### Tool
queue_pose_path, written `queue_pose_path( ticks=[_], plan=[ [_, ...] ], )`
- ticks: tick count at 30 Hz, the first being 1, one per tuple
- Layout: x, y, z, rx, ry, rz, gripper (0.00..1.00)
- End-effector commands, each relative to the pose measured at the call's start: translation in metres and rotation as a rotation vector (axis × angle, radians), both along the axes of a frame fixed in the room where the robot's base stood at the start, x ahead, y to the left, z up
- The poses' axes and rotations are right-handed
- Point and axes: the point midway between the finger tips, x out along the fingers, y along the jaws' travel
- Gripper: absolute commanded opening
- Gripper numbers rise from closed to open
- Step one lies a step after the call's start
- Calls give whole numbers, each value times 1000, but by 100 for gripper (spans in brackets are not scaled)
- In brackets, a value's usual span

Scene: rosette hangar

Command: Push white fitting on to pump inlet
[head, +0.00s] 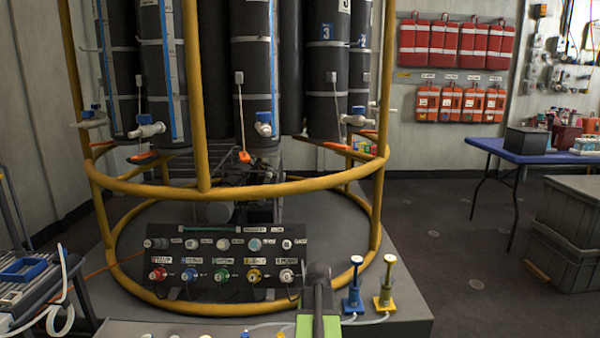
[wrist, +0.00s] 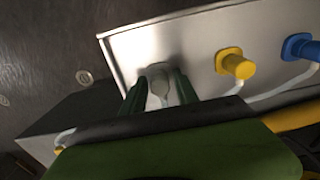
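The white fitting (wrist: 159,86) shows pale grey-white between my fingertips in the wrist view. My gripper (wrist: 161,88) has its dark green fingers close on both sides of it and appears shut on it. The fitting is at a pale metal plate (wrist: 190,38), in a row with a yellow fitting (wrist: 237,65) and a blue fitting (wrist: 299,46). I cannot tell whether it is seated or apart from the plate. The pump inlet cannot be made out. In the head view, my arm hides the fingertips and the white fitting.
A blue plunger pump (head: 354,286) and a yellow one (head: 386,283) stand right of my arm, with pale tubes. Behind is a black panel of coloured connectors (head: 222,275) inside a yellow tube frame (head: 200,190).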

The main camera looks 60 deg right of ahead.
Motion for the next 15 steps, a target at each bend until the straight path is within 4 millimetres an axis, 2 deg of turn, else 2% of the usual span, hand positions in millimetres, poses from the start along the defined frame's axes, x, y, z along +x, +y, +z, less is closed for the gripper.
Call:
queue_pose_path(
  ticks=[1, 7, 15],
  plan=[
    [0, 0, 0, 0, 0, 0, 28],
    [0, 0, 0, 0, 0, 0, 2],
    [0, 0, 0, 0, 0, 0, 0]
  ],
)
